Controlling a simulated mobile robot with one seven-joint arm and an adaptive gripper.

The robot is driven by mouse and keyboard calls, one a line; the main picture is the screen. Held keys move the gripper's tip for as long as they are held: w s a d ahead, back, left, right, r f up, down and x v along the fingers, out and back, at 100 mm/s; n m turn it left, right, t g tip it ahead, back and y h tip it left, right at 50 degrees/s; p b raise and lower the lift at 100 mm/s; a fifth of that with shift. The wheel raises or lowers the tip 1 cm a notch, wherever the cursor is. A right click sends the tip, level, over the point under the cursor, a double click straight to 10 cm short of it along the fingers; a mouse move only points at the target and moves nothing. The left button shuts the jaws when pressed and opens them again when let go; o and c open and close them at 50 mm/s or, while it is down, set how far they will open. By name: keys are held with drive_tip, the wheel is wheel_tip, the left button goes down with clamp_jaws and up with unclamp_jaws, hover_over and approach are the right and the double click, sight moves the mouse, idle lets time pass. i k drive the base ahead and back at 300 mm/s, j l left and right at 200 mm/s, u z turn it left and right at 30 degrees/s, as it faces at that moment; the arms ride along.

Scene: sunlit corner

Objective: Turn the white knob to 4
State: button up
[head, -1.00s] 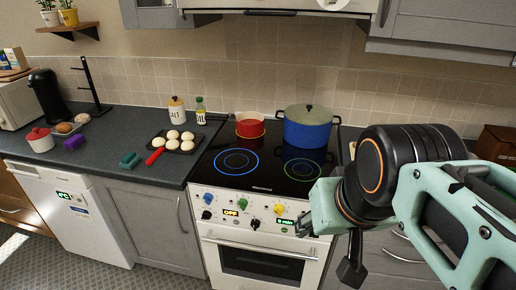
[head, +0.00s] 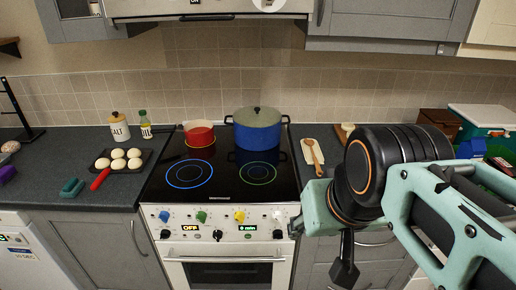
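The cooker's front panel (head: 222,223) carries a row of coloured knobs: blue (head: 164,216), green (head: 201,217) and yellow (head: 239,216). A pale knob, seemingly the white knob (head: 277,215), sits at the right end of that row. Its pointer and markings are too small to read. Black knobs (head: 217,235) sit lower on the panel. A display (head: 190,227) reads OFF; a second, green-lit display (head: 248,228) is not clearly legible. My gripper (head: 320,246) is to the right of the panel, with its two dark fingers apart and nothing between them. It touches no knob.
A red pot (head: 199,135) and a lidded blue pot (head: 257,134) stand on the black hob (head: 220,190). A tray of white round items (head: 119,161) lies on the left counter. A spoon (head: 314,152) on a board lies right of the hob. The oven handle (head: 222,259) projects below the knobs.

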sight(278, 215)
drive_tip(key=j+z, duration=0.15)
drive_tip(key=l+u, duration=0.4)
drive_tip(key=l, duration=0.2)
drive_tip(key=j+z, duration=0.5)
drive_tip(key=j, duration=1.15)
